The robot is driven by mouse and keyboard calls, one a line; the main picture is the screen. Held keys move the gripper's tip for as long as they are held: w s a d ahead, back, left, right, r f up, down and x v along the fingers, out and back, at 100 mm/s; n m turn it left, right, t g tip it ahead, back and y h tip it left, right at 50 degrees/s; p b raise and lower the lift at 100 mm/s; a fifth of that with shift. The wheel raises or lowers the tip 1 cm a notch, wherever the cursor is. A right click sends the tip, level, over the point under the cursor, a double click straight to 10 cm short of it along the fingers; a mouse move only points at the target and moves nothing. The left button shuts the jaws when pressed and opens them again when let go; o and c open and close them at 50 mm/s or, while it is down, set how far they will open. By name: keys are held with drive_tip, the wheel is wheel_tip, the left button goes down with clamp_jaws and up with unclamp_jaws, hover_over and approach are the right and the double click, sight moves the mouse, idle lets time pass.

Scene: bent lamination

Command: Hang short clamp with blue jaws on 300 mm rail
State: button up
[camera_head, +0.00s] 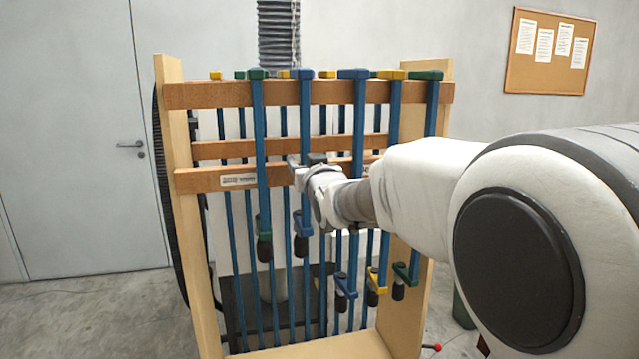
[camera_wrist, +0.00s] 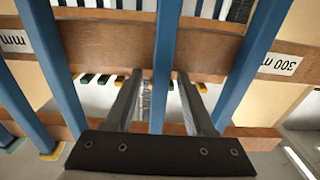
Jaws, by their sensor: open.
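The short clamp with blue jaws (camera_head: 304,115) hangs upright, its blue head above the top front rail (camera_head: 210,95) and its lower blue jaw (camera_head: 302,223) below the lower rail. My gripper (camera_head: 306,159) is at the middle of its bar, in front of the lower rail. In the wrist view, my open gripper (camera_wrist: 160,95) has one finger on each side of a blue bar (camera_wrist: 166,50), with gaps showing; contact cannot be told. A label reading 300 mm (camera_wrist: 280,64) is on a wooden rail (camera_wrist: 105,45). The clamp's jaws are out of the wrist view.
A short green-jawed clamp (camera_head: 259,130) hangs close on the left. A longer blue-jawed clamp (camera_head: 358,120), a yellow-jawed one (camera_head: 393,115) and a green-jawed one (camera_head: 432,105) hang to the right. More bars stand behind. Wooden side posts (camera_head: 180,200) bound the rack.

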drive_tip(key=v, duration=1.5)
drive_tip(key=shift+b, duration=0.45)
drive_tip(key=shift+s, duration=0.2)
drive_tip(key=shift+b+v, duration=0.4)
drive_tip(key=shift+v, duration=2.55)
drive_tip(key=v, duration=0.5)
drive_tip(key=shift+r+b, duration=0.1)
drive_tip(key=shift+b, duration=0.2)
